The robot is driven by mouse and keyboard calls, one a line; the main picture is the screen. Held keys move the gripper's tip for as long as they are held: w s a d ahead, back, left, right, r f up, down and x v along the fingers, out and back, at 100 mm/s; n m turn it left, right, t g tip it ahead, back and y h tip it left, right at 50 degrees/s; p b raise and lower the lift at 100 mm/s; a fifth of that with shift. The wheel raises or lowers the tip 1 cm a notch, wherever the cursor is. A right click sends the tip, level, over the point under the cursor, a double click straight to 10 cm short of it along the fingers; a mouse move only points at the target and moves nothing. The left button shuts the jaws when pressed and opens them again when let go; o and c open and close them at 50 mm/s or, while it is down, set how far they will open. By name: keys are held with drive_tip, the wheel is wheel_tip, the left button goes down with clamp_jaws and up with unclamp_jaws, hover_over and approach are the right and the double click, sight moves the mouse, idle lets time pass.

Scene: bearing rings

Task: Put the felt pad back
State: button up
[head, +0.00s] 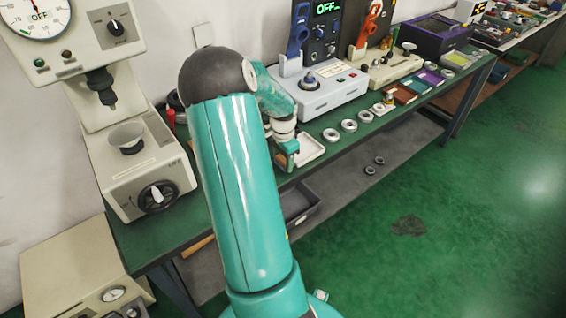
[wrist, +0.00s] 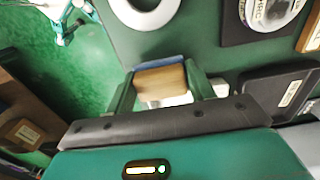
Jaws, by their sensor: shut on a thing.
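My gripper (head: 287,152) is low over the front of the green bench in the head view, beside a shallow white tray (head: 311,150). In the wrist view my gripper (wrist: 160,78) has its two green fingers shut on a tan block with a blue edge, which looks like the felt pad (wrist: 161,84). The pad spans the gap between the fingers. In the head view the pad is too small and hidden to make out. Whether it touches anything below cannot be told.
Several metal rings (head: 349,125) lie in a row along the bench. Coloured flat pieces (head: 430,77) lie farther along. A grey console (head: 325,92) stands behind, and a press-like machine (head: 145,165) at left. A dark bin (head: 300,205) and two rings (head: 374,165) sit on the lower shelf.

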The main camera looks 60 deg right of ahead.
drive_tip(key=shift+f, duration=0.8)
drive_tip(key=shift+a+f, duration=0.1)
drive_tip(key=shift+f, duration=0.15)
